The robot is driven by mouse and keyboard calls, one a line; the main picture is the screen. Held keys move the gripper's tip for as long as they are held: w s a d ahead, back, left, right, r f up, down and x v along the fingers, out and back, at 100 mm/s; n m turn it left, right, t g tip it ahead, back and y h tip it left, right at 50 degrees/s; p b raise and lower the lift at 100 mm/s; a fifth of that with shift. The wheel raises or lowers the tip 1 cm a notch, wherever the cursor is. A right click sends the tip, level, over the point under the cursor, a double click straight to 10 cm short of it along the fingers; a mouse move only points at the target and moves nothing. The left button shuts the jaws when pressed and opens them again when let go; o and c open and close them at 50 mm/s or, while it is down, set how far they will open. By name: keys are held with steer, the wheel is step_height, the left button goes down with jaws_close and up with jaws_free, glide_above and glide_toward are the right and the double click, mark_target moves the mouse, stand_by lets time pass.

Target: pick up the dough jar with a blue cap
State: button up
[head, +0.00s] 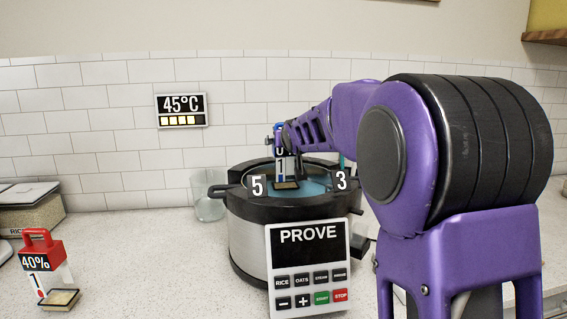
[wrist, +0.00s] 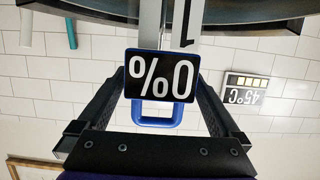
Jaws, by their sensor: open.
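The jar with a blue cap (wrist: 135,66) shows upside down in the wrist view, with a black "0%" label (wrist: 162,77) and a blue loop handle (wrist: 158,114). In the head view, its blue cap (head: 281,129) and a "1" below it stand over the open top of the pot (head: 250,232), partly hidden by my arm. My gripper (wrist: 163,84) is open, with one finger on each side of the cap and its handle. Gaps show between the fingers and the handle. Dough inside the jar cannot be made out.
The pot has a "PROVE" panel (head: 307,268), a blue interior and "5" and "3" tags on its rim. A red-capped "40%" jar (head: 42,250) stands at the left. A clear glass (head: 209,205) is beside the pot. A "45°C" display (head: 182,109) hangs on the wall.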

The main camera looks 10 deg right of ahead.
steer(key=shift+s+r, duration=0.1)
steer(key=shift+c, duration=1)
jaws_close()
